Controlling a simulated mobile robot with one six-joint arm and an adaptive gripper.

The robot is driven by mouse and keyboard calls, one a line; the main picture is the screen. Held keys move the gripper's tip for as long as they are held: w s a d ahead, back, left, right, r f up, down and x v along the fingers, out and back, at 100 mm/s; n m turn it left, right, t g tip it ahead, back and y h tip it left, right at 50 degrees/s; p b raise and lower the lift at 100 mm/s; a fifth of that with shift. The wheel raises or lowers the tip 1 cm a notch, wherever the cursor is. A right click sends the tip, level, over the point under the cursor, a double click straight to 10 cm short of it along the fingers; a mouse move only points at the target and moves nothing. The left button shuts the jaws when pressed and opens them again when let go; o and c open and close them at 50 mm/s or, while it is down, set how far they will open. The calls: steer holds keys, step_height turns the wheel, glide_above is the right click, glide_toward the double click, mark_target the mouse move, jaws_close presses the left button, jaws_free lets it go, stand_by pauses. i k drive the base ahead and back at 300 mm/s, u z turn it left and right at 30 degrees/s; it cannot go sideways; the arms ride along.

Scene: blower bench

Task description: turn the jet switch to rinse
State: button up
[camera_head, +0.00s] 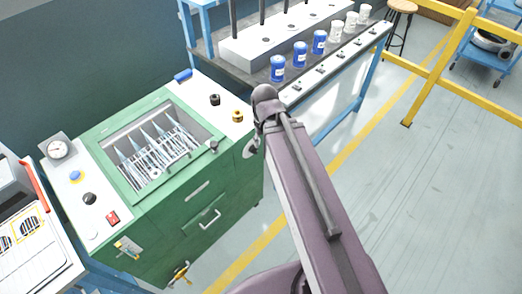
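A green wash cabinet (165,215) with an open basin stands at the left. I cannot tell for sure which control is the jet switch, as no label is readable. A round pale plate with a dark part (250,148) shows at the cabinet's front right, partly hidden by my arm. A black knob (215,99) and a yellow-and-black knob (237,116) sit on the right top panel. The left panel has a black knob (89,198), a blue button (74,175) and a red switch (113,218). My arm reaches up beside the cabinet; my gripper does not show.
Pale spiky racks (155,148) fill the basin. A gauge (58,149) stands at the back left. A bench (345,58) with blue and white jars is behind. A yellow rail (430,75) stands at the right. The floor (430,190) at right is clear.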

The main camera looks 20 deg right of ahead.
mark_target(252, 149)
steer(key=z, duration=0.1)
steer(key=k, duration=1.55)
steer(key=u, duration=0.4)
steer(key=i, duration=1)
steer(key=u, duration=0.05)
